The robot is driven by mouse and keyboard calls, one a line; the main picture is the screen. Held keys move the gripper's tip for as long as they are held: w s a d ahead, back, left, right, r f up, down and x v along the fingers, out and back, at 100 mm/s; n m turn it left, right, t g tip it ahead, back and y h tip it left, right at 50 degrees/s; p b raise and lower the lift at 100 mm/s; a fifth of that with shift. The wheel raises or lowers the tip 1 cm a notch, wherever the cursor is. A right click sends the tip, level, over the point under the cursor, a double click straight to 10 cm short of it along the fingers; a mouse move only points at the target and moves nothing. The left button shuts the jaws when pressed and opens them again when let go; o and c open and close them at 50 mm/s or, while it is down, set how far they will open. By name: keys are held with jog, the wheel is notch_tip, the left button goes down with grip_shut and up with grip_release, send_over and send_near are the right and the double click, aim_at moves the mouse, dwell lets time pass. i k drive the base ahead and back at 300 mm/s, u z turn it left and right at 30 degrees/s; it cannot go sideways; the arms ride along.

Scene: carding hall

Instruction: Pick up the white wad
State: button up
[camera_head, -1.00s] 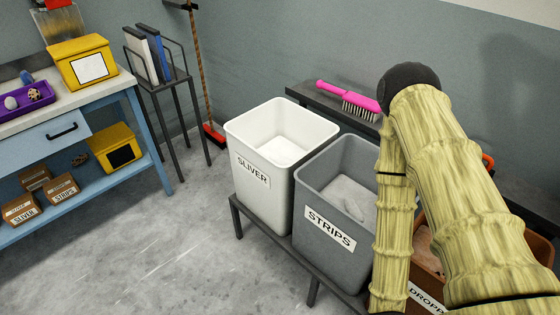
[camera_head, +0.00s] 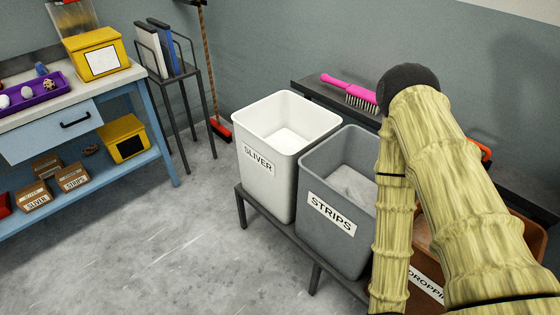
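Two whitish wads lie in a purple tray (camera_head: 40,98) on the workbench at the far left. One white wad (camera_head: 27,92) is near the middle, and another (camera_head: 3,101) is at the picture's left edge. A brown-speckled wad (camera_head: 49,84) lies to their right in the same tray. My arm, in a yellowish quilted sleeve, fills the right side of the picture, far from the tray. My gripper is out of view, so its state does not show.
The workbench (camera_head: 60,123) has a drawer and a lower shelf with labelled boxes. A rack (camera_head: 181,75) with binders stands beside it. A white SLIVER bin (camera_head: 264,185), a grey STRIPS bin (camera_head: 330,240) and a brown bin (camera_head: 425,262) line a low stand. Floor before the bench is clear.

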aim_at(285, 149)
jog(key=u, duration=0.1)
jog(key=k, duration=0.25)
jog(key=z, duration=0.8)
jog(key=i, duration=0.6)
jog(key=u, duration=1.05)
